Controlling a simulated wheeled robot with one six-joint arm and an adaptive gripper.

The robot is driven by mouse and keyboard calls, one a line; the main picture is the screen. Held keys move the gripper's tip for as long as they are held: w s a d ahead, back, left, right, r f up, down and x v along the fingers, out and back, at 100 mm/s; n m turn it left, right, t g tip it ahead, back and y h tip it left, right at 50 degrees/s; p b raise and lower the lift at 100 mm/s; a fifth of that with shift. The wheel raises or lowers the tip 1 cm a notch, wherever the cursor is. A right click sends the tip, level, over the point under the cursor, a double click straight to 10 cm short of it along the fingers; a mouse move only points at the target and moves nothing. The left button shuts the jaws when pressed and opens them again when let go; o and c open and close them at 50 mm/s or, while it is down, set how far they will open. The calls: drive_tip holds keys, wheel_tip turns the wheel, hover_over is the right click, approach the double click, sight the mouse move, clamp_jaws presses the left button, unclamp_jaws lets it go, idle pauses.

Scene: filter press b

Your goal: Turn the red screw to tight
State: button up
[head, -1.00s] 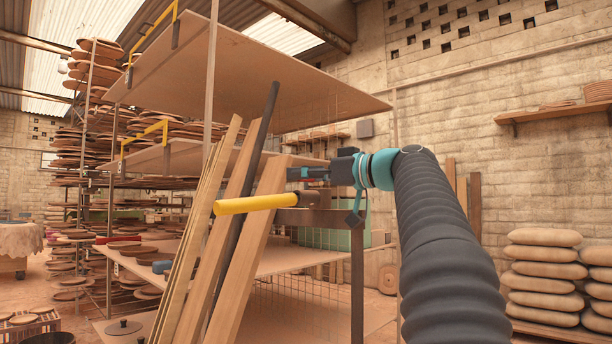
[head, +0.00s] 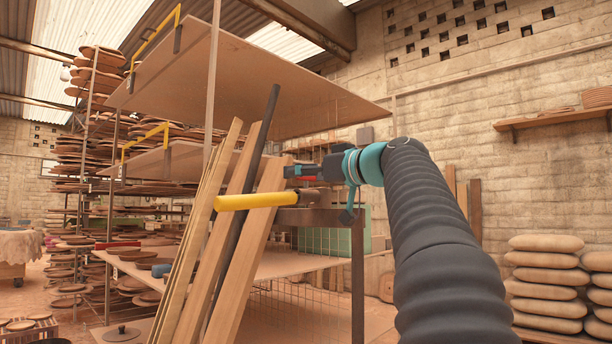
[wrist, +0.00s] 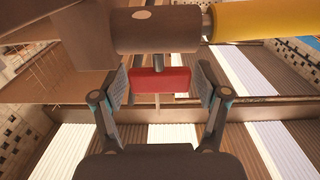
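The red screw (wrist: 160,81) shows in the wrist view as a red bar on a thin stem, below a brown cylinder (wrist: 155,30). My gripper (wrist: 162,84) has its two fingers apart, one on each side of the red bar. The left pad is very close to the bar's left end; a narrow gap shows at the right end. I cannot tell whether the left pad touches. In the head view my gripper (head: 288,172) is just above the brown cylinder (head: 310,196), and the screw is mostly hidden there.
A yellow bar (head: 256,201) extends left from the cylinder. A brown metal frame (head: 357,265) supports it. Wooden planks (head: 240,270) lean against the shelving (head: 280,262) at left. Stacked sacks (head: 545,280) stand at right.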

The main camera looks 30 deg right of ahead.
idle(0.3)
drive_tip(key=v, duration=1.2)
idle(0.3)
